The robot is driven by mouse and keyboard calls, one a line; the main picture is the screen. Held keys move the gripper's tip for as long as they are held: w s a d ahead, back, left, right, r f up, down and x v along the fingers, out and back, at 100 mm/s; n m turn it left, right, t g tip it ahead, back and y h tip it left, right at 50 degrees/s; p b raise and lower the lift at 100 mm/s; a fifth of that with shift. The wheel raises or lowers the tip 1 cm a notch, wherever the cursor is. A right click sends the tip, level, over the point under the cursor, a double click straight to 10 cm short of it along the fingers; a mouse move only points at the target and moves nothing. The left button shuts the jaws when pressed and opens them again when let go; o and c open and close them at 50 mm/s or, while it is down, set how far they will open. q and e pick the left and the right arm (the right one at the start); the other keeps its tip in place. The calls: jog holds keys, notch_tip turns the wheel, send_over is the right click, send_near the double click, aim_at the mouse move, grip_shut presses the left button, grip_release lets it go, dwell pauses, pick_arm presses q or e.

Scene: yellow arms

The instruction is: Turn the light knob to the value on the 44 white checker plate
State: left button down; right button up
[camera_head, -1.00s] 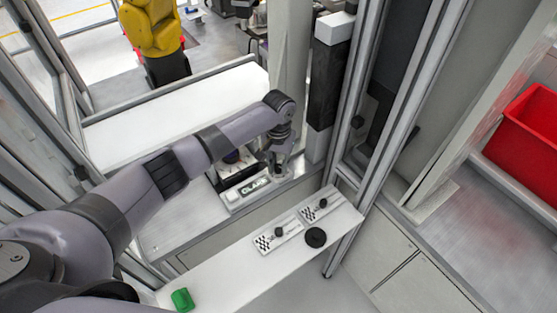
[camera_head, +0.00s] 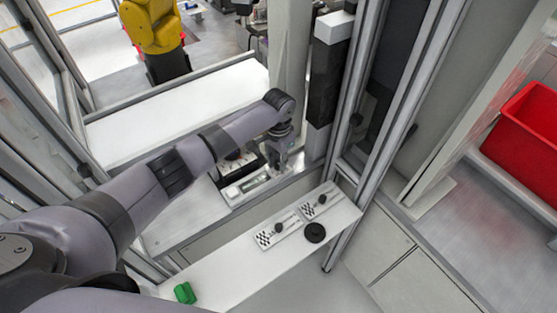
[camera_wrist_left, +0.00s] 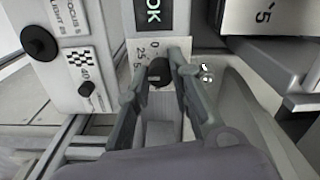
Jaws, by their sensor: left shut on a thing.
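My left gripper (camera_head: 279,166) reaches down to a small device behind the front shelf. In the left wrist view its fingers (camera_wrist_left: 160,92) are shut on a black knob (camera_wrist_left: 158,72), beside a scale with 0 and a 2 readable. A dark display (camera_wrist_left: 153,14) above the knob reads OK. Two white checker plates, a near one (camera_head: 266,241) and a far one (camera_head: 308,212), lie on the shelf, each with a black knob-like piece. One checker plate also shows in the left wrist view (camera_wrist_left: 79,62); its lettering is only partly legible. My right gripper is out of view.
The white shelf (camera_head: 235,268) also carries a black disc (camera_head: 315,233) and a green object (camera_head: 184,292). A metal frame post (camera_head: 345,120) stands right of my gripper. A red bin (camera_head: 525,140) is at far right, and a yellow robot arm (camera_head: 153,30) stands behind.

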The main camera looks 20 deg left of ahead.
aim_at(278, 163)
pick_arm(q)
jog(key=c, duration=1.4)
grip_release()
jog(key=shift+c, duration=0.2)
jog(key=shift+r, duration=0.25)
notch_tip(278, 163, up, 12)
jog(key=shift+f, duration=0.2)
